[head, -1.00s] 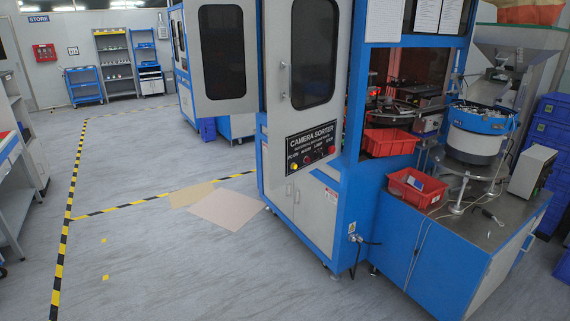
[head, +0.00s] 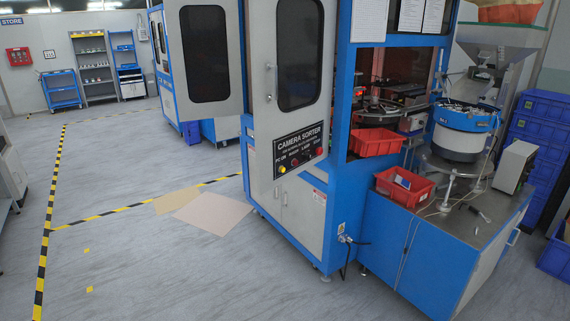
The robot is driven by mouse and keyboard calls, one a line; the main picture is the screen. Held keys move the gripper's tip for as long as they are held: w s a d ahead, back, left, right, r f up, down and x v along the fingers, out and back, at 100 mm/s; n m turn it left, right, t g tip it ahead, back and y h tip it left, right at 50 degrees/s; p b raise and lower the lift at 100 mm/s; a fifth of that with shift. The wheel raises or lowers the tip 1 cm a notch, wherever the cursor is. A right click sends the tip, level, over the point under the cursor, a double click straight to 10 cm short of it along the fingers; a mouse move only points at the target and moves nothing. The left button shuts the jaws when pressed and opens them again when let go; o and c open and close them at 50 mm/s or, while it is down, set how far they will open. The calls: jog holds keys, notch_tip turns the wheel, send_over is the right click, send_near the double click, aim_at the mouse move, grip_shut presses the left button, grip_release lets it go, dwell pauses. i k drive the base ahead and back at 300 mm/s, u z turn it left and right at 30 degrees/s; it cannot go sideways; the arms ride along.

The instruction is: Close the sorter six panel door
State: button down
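The camera sorter (head: 280,232) is a blue and grey cabinet in the middle of the head view. Another grey front panel (head: 291,60) with a dark window and a small handle sits above the black control panel (head: 300,151). I cannot tell which of these the task calls the six panel door. My gripper is not in view.
A work table (head: 450,250) with a red bin (head: 404,187) and a bowl feeder (head: 464,135) adjoins the sorter on the right. Cardboard sheets (head: 213,213) lie on the floor at left. Open grey floor (head: 160,265) with yellow-black tape lies in front. Blue crates (head: 530,140) stand far right.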

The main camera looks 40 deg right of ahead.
aim_at(292, 42)
jog(key=i, duration=0.9)
jog(key=u, duration=0.05)
